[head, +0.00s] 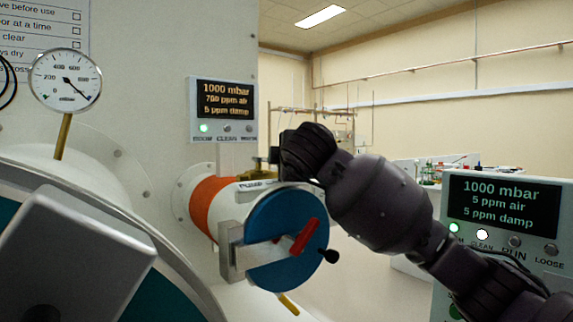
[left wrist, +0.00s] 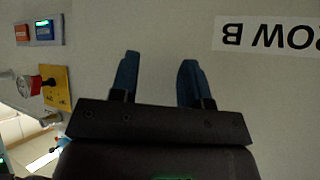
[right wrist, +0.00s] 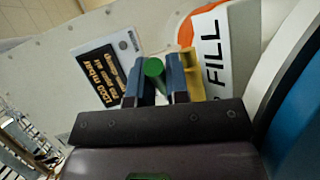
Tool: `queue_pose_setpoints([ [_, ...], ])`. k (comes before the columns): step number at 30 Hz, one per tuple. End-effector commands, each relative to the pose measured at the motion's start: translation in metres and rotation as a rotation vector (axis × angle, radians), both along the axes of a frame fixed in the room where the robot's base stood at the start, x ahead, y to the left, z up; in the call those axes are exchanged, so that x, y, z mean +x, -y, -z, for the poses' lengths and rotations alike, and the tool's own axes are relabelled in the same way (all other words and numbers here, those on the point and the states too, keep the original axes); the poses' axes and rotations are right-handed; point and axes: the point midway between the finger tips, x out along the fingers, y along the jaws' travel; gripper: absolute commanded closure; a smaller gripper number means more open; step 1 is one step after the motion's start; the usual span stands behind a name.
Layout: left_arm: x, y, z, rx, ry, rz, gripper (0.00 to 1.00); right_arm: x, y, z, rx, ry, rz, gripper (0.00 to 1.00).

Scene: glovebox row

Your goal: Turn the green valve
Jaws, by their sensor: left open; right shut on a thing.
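The green valve shows in the right wrist view as a round green handle end (right wrist: 153,68). It sits between the two blue-grey fingers of my right gripper (right wrist: 156,88), which is shut on it. In the head view my right arm reaches in from the right to behind the blue round door (head: 275,225), and its gripper hides the green handle. My left gripper (left wrist: 158,82) is open and empty, facing a pale wall with a ROW B label (left wrist: 275,36) in the left wrist view.
A yellow part (right wrist: 192,78) stands right beside the right gripper's fingers. A white tube with an orange band (head: 205,207) carries the blue door with its red handle (head: 303,237). A small display (head: 224,108) is above. A dial gauge (head: 65,80) stands at left.

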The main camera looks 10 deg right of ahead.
Motion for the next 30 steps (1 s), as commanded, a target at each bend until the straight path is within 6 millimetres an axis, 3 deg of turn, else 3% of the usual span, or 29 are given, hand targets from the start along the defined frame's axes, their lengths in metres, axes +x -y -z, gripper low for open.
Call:
queue_pose_setpoints([
  [12,0.0,0.001,0.0,-0.005,0.001,-0.005,0.57,0.001,0.001,0.001,0.0,-0.002,0.003,1.0],
  [13,0.0,0.001,0.0,-0.005,0.001,-0.005,0.57,0.001,0.001,0.001,0.0,-0.002,0.003,0.8],
  [14,0.0,0.001,0.0,-0.005,0.001,-0.005,0.57,0.0,0.001,0.001,0.0,-0.002,0.003,0.75],
  [23,0.0,0.001,-0.001,-0.004,0.002,-0.004,0.57,-0.001,0.0,0.0,0.0,0.0,0.002,0.75],
  [30,0.002,0.001,-0.005,-0.003,0.009,-0.001,0.57,-0.025,0.0,-0.007,0.0,0.003,0.001,0.75],
])
